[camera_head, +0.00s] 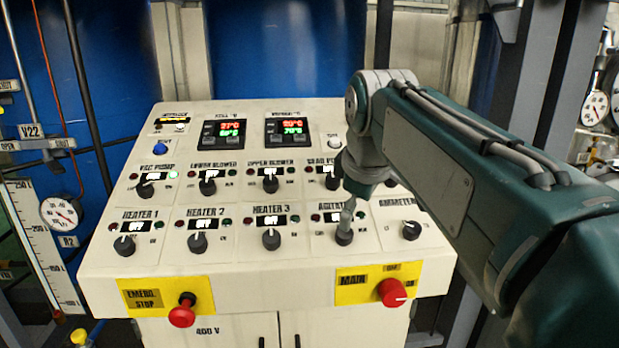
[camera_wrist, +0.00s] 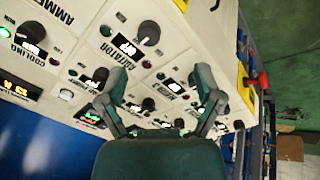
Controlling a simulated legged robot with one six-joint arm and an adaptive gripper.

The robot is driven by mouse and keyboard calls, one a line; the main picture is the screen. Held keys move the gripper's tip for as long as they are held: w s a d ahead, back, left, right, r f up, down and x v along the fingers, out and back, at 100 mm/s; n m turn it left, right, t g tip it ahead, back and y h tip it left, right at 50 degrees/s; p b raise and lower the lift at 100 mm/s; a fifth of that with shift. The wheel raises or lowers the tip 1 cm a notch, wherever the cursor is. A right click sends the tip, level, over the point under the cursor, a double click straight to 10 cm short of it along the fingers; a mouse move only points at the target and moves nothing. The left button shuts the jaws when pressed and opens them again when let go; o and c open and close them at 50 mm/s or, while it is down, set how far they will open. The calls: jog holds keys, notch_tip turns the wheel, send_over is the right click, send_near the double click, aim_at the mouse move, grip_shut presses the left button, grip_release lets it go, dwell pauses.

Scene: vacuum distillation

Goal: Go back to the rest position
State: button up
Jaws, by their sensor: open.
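My gripper (camera_head: 347,212) is in front of the control panel (camera_head: 185,258), over the agitator knob (camera_head: 344,237). The fingertips overlap the top of this knob in the head view. In the wrist view the two fingers of my gripper (camera_wrist: 162,78) are spread apart with nothing between them. The agitator knob (camera_wrist: 149,33) lies beyond the fingertips there, outside the gap. I cannot tell how far the fingers stand off the panel. My arm comes in from the right and hides part of the panel's right side.
Several other knobs fill the panel, including heater 3 (camera_head: 271,239) and heater 2 (camera_head: 198,243). A red emergency stop (camera_head: 182,312) and a red main switch (camera_head: 393,292) stick out at the front. Blue tanks (camera_head: 285,50) stand behind. A gauge (camera_head: 60,213) is at left.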

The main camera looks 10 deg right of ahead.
jog(key=s+d+f+m, duration=0.1)
jog(key=s+f+m, duration=0.8)
jog(key=s+f, duration=0.9)
jog(key=shift+s+m+t, duration=0.15)
jog(key=shift+m+t, duration=0.25)
